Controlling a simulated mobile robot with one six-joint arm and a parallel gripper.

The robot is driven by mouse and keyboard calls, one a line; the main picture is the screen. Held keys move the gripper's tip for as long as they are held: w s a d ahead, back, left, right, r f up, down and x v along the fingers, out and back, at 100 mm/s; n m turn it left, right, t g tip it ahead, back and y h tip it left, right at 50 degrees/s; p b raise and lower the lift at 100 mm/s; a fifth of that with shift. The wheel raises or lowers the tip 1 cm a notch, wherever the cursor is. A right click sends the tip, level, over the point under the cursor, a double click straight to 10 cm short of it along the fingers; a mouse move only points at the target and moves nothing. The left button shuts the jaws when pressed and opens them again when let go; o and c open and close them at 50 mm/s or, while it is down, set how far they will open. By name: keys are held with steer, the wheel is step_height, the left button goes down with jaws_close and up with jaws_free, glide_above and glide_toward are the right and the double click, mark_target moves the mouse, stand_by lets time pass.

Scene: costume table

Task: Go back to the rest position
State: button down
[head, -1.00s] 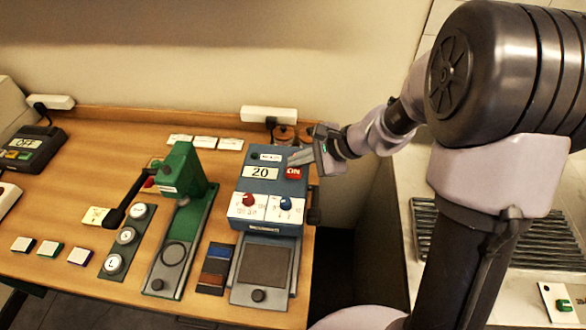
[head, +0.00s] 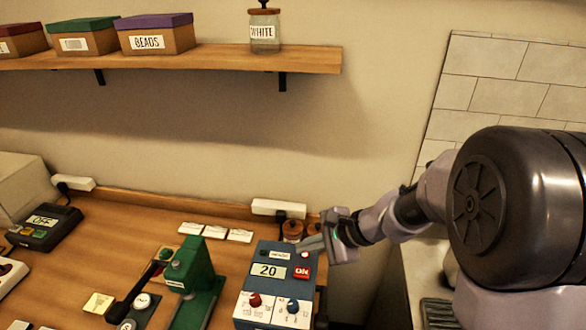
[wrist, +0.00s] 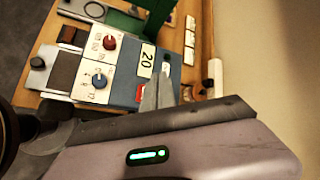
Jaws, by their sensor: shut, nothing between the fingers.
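My gripper (head: 318,244) is shut with nothing in it. In the head view it is just above and right of the upper end of the blue machine (head: 276,283), near its red ON switch (head: 301,272). The machine's display reads 20, and it has a red knob and a blue knob. In the wrist view the grey fingers (wrist: 157,93) overlap the upper part of the blue machine (wrist: 128,75), beside its display. I cannot tell whether the fingertips touch it.
A green press (head: 190,272) with a black lever stands left of the machine. A dark device reading OFF (head: 45,226) is at the far left. A shelf (head: 200,58) with boxes and a jar hangs on the wall above. A small jar (head: 292,230) is behind the machine.

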steer(key=s+d+f+n+h+b, duration=0.1)
steer(key=s+n+b, duration=0.4)
steer(key=s, duration=0.6)
steer(key=s+d+f+n+t+h+b, duration=0.1)
steer(key=s+d+n+h+b, duration=0.3)
steer(key=s+b, duration=0.4)
steer(key=s+f+n, duration=0.1)
steer(key=s, duration=0.3)
steer(key=shift+d+h, duration=0.2)
steer(key=shift+h, duration=0.2)
steer(key=shift+s, duration=0.1)
